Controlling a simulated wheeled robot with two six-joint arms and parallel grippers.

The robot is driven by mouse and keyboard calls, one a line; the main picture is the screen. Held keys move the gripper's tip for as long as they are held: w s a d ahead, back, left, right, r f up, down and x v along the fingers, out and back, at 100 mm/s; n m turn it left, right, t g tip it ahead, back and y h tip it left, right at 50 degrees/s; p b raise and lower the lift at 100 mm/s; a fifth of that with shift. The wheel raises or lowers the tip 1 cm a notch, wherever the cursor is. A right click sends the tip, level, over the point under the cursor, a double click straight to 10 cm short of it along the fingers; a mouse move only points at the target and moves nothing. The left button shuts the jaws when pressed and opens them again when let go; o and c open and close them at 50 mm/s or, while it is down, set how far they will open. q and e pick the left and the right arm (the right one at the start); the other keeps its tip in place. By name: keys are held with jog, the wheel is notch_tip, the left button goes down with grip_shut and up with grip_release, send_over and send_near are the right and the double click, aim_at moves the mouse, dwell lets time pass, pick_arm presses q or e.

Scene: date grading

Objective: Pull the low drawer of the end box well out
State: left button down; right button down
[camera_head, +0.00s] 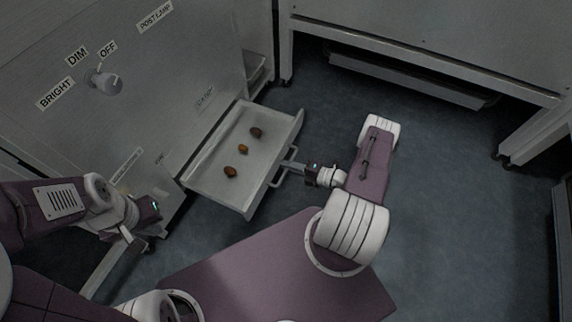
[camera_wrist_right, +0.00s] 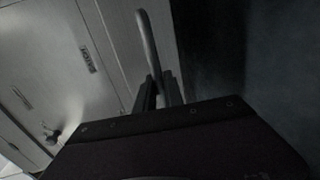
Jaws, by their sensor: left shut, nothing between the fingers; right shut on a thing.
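The end box (camera_head: 150,60) is a grey metal cabinet at the upper left of the head view. Its low drawer (camera_head: 204,176) stands well out from the front, with three brown dates (camera_head: 243,149) lying inside in a row. The drawer's bar handle (camera_head: 275,180) is on its right-hand front. My right gripper (camera_head: 290,166) is shut on this handle; in the right wrist view the fingers close around the bar (camera_wrist_right: 148,45). My left gripper (camera_head: 130,236) is shut and empty, left of the drawer and low by the box.
A knob (camera_head: 107,83) with BRIGHT, DIM and OFF labels is on the box face. A grey table (camera_head: 430,70) on legs with castors stands at the upper right. The blue-grey floor (camera_head: 460,190) right of my right arm is clear.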

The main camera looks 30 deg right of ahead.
jog(key=shift+s+d, duration=0.15)
jog(key=shift+s, duration=0.05)
jog(key=c, duration=1.5)
grip_release()
jog(key=shift+o, duration=0.2)
jog(key=p+v, duration=0.3)
jog(key=v, duration=0.6)
jog(key=shift+p, duration=0.3)
